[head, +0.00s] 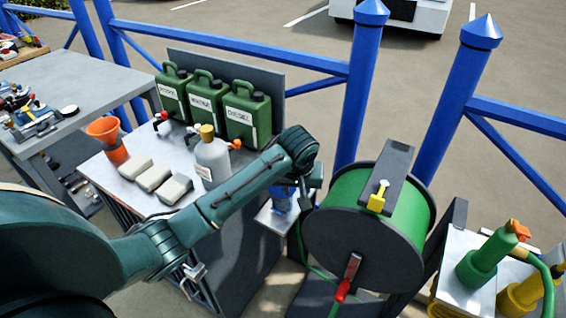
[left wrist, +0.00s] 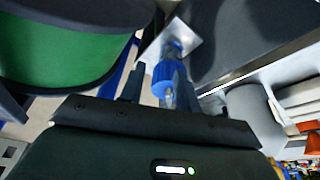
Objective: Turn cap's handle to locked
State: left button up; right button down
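A blue ribbed cap (left wrist: 163,78) with a small pale metal handle (left wrist: 169,98) shows in the left wrist view, in front of a light plate. In the head view the blue fitting (head: 281,199) stands on a small pale shelf, partly hidden by my arm. My left gripper (left wrist: 160,88) is open, its two dark fingers on either side of the blue cap with gaps visible. In the head view the gripper (head: 304,192) points down beside the fitting, and its fingertips are hard to make out. I cannot read the handle's locked or unlocked position. My right gripper is not in view.
A green hose reel (head: 405,205) stands close on the right of the gripper. A grey bottle (head: 213,160) and green jerrycans (head: 247,115) stand on the metal table at left. A blue railing (head: 357,90) runs behind.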

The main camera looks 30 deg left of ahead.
pick_arm(q)
jog(key=w+a+r+n+y, duration=0.2)
jog(key=w+a+r+n, duration=0.2)
jog(key=w+a+r, duration=0.3)
jog(key=x, duration=0.8)
jog(key=d+b+x, duration=0.1)
jog(key=x, duration=0.3)
jog(key=shift+w+f, duration=0.1)
jog(key=shift+w, duration=0.3)
grip_shut()
